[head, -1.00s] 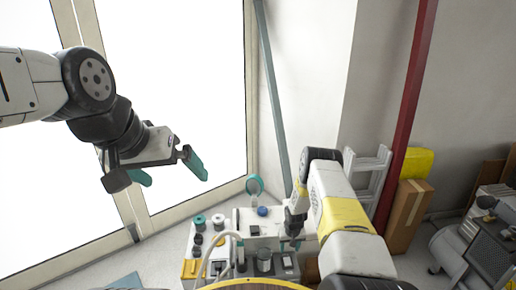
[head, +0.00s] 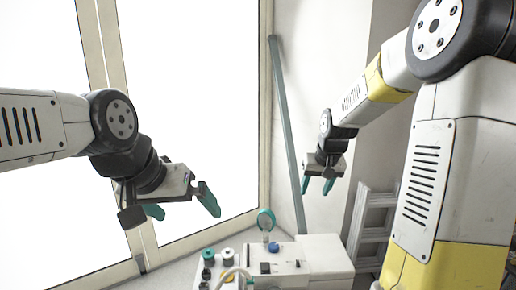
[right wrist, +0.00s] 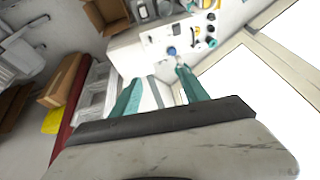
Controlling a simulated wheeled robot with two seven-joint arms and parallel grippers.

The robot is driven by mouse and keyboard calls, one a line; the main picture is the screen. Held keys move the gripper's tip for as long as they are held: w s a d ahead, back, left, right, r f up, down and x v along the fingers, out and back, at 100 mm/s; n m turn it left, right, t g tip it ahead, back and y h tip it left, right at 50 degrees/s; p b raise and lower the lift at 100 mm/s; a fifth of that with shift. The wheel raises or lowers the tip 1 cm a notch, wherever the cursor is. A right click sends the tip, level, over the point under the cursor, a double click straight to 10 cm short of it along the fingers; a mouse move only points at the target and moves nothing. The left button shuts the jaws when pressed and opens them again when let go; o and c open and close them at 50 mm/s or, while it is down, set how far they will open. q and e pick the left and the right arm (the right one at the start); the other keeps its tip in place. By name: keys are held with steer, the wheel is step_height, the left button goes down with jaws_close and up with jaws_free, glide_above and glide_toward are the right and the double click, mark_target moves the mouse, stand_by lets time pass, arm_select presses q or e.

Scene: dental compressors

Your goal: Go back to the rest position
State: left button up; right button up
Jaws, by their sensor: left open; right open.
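My left gripper (head: 182,208) is at the left of the head view, in front of the bright window. Its teal fingers are apart with nothing between them.
A teal ring-topped item (head: 266,220) and a blue knob (head: 274,247) are on the unit. Green and white spools (head: 208,254) stand to its left. A grey ladder (head: 372,232) leans by the wall. A cardboard box (right wrist: 64,82) shows in the wrist view. The air between my arms is free.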

steer(key=s+a+r+t, duration=0.1)
steer(key=s+r, duration=0.4)
steer(key=s, duration=0.7)
steer(key=s+a+r+y, duration=0.1)
steer(key=s+r, duration=0.3)
steer(key=s, duration=0.9)
steer(key=shift+a+r+n+t, duration=0.4)
steer(key=shift+a, duration=0.25)
